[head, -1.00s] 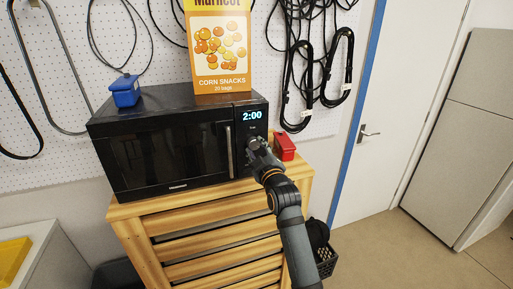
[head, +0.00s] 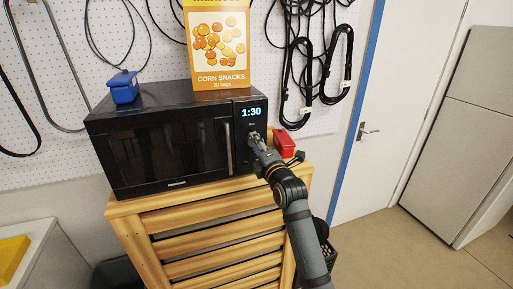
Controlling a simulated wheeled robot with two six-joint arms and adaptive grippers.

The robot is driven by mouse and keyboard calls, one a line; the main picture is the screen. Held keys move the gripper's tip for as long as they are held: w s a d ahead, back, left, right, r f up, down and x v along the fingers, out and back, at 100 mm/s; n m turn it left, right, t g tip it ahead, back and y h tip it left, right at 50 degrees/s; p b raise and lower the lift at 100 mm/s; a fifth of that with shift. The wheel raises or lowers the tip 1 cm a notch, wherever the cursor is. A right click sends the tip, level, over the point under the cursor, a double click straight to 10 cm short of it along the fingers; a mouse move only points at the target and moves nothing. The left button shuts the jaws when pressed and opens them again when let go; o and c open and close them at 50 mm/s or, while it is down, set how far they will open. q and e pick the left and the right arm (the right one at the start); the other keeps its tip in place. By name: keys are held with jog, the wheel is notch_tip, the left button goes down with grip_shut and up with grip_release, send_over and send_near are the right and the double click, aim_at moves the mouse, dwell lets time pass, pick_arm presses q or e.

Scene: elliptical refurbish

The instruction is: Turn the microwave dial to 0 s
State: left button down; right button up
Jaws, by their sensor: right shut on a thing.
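The black microwave (head: 165,152) stands on a slatted wooden cabinet. Its display (head: 251,112) reads 1:30. The dial sits on the control panel below the display and is mostly hidden by my gripper. My right gripper (head: 254,138) is at the dial, shut on it, with its arm coming up from the lower right. My left gripper is not in view.
A corn snacks box (head: 221,50) and a blue box (head: 123,88) stand on the microwave. A red box (head: 284,143) is on the wooden cabinet (head: 205,225), close to the right of my gripper. Black cables (head: 341,75) hang on the pegboard behind.

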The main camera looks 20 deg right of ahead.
jog(key=shift+r+n+g+y+b, duration=0.15)
jog(key=shift+n+b, duration=2.1)
jog(key=shift+n, duration=0.15)
jog(key=shift+r+n+g+y+b, duration=0.1)
jog(key=shift+n+b, duration=2.2)
jog(key=shift+n, duration=0.1)
jog(key=shift+r+n+g+y+b, duration=0.15)
jog(key=shift+n+b, duration=2.1)
jog(key=shift+n, duration=0.15)
jog(key=o, duration=1.2)
jog(key=shift+w+f, duration=0.15)
